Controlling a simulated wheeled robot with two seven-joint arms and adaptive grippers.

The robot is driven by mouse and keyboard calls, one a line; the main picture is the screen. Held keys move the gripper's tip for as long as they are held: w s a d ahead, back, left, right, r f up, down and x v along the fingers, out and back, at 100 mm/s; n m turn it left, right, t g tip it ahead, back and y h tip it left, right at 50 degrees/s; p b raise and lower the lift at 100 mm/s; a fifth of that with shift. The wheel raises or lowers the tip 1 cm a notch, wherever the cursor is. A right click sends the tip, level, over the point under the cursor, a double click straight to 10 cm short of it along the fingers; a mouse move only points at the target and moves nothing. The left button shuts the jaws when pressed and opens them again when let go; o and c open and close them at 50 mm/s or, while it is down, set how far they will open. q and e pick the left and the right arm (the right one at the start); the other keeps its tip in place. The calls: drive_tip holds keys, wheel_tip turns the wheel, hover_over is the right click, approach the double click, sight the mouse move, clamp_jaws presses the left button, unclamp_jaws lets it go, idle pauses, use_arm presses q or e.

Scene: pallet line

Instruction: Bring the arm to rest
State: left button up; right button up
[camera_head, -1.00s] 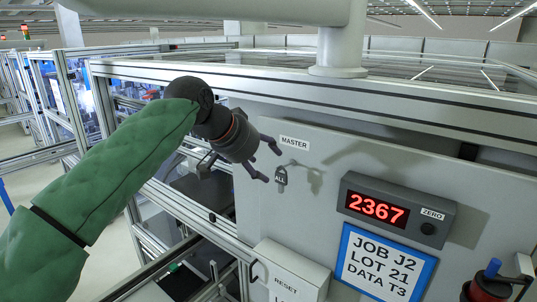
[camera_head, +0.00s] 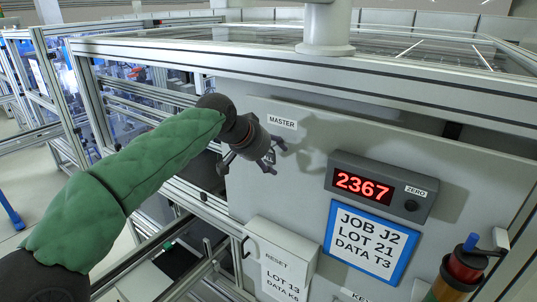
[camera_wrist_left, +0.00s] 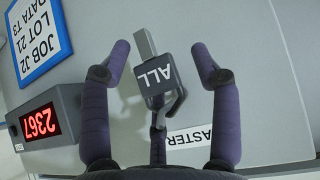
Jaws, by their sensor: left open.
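My left gripper (camera_head: 268,162) is in front of the grey panel (camera_head: 310,160), just below the MASTER label (camera_head: 282,122); its green-sleeved arm comes in from the lower left. No finger visibly closes on the tag. In the head view the gripper covers the tag. The right gripper is out of view.
A red display reading 2367 (camera_head: 361,184) and a blue-framed job card (camera_head: 368,240) are right of the gripper. A RESET box (camera_head: 280,258) juts out below it. A red cylinder with a blue top (camera_head: 463,264) stands lower right. Aluminium framing (camera_head: 150,185) lies left.

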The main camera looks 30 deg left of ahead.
use_arm(q)
drive_tip(key=shift+s+r, duration=0.1)
drive_tip(key=shift+s, duration=0.1)
drive_tip(key=c, duration=1.2)
drive_tip(key=shift+o, duration=0.2)
drive_tip(key=shift+w, duration=0.1)
drive_tip(key=shift+r, duration=0.25)
drive_tip(key=shift+r, duration=0.3)
drive_tip(key=shift+s+a, duration=0.1)
drive_tip(key=shift+s, duration=0.1)
